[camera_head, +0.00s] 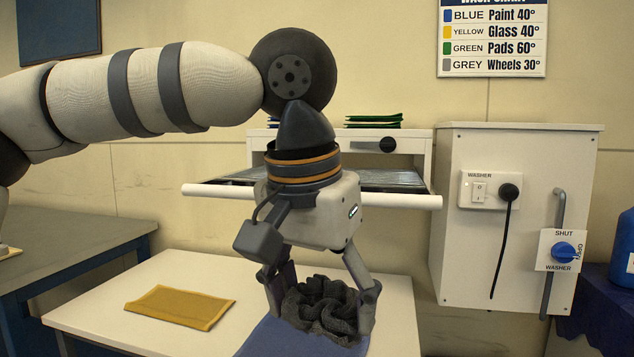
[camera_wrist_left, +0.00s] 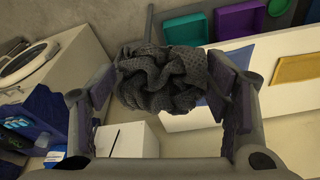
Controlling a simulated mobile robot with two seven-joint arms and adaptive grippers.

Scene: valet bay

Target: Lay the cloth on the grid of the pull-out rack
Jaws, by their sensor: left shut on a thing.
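My left gripper (camera_head: 322,290) points down and is shut on a crumpled dark grey cloth (camera_head: 325,308). The cloth is bunched between the two fingers, above or at a blue cloth or mat (camera_head: 290,340) on the white table; I cannot tell whether it touches. In the left wrist view the grey cloth (camera_wrist_left: 165,78) fills the space between the fingers. The pull-out rack (camera_head: 385,180) sticks out of a white cabinet behind my gripper, with a white front bar. My gripper and wrist hide the middle of its grid. My right gripper is not in view.
A folded yellow cloth (camera_head: 180,306) lies on the white table (camera_head: 90,318). Green cloths (camera_head: 374,121) lie on top of the rack cabinet. A washer switch box (camera_head: 515,220) stands at right, with a blue valve knob (camera_head: 563,252). A grey table (camera_head: 75,245) is at left.

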